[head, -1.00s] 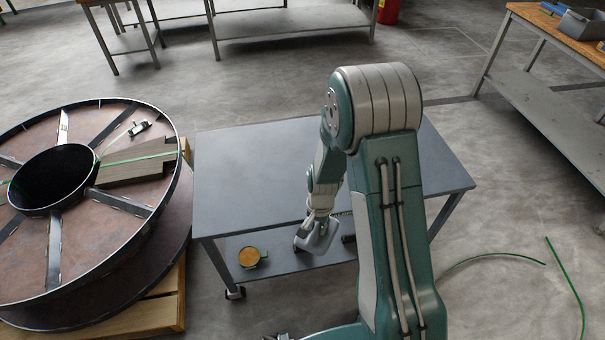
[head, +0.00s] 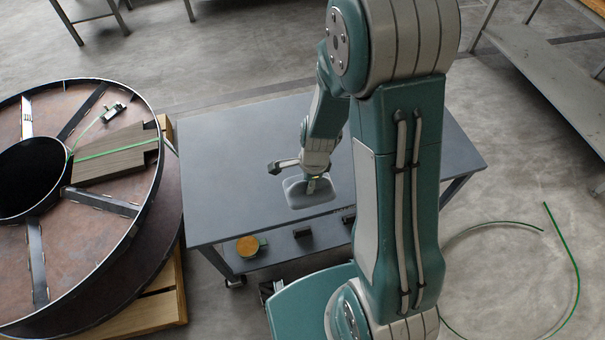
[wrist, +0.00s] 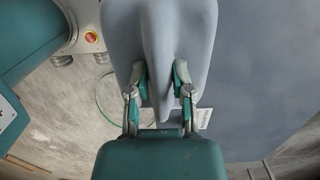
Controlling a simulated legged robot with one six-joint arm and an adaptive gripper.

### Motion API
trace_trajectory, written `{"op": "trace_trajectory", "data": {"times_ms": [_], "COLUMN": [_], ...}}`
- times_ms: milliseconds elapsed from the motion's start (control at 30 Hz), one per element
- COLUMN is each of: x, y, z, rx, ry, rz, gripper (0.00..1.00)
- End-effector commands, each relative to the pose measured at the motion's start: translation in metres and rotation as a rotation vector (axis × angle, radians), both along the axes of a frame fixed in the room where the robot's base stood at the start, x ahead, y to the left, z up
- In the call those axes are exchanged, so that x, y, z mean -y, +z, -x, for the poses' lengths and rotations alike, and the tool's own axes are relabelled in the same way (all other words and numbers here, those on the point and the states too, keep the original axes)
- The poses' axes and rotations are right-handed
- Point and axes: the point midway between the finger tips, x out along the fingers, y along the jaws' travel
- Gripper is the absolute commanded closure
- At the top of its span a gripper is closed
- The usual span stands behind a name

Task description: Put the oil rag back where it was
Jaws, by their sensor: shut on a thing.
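The oil rag (head: 308,194) is a grey-blue cloth. My gripper (head: 313,183) is shut on it, and it shows over the front part of the grey table top (head: 235,150). I cannot tell whether the rag touches the table top. In the wrist view, both fingers of my gripper (wrist: 160,78) pinch a fold of the rag (wrist: 125,35), which spreads out beyond the fingertips and hides what lies behind it.
A round container with an orange-brown top (head: 248,245) and small black items (head: 303,232) are on the lower shelf. Green strapping (head: 577,270) loops on the floor at right.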

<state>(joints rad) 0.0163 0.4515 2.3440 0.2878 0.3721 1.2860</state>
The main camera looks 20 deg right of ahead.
Motion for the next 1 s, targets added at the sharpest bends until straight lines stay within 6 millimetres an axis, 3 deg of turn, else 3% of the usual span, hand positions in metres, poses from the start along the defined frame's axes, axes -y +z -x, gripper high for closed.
{"op": "trace_trajectory", "data": {"times_ms": [200,500,700,900,1000], "x": [0.007,0.011,0.013,0.013,0.012], "y": [-0.023,-0.065,-0.079,-0.106,-0.108], "z": [-0.046,-0.078,-0.09,-0.09,-0.09], "rx": [-0.002,-0.002,0.0,-0.002,0.0], "ry": [-0.001,0.001,0.001,0.001,0.001], "rz": [-0.001,0.0,0.0,0.0,0.0], "gripper": [1.0,1.0,1.0,1.0,1.0]}}
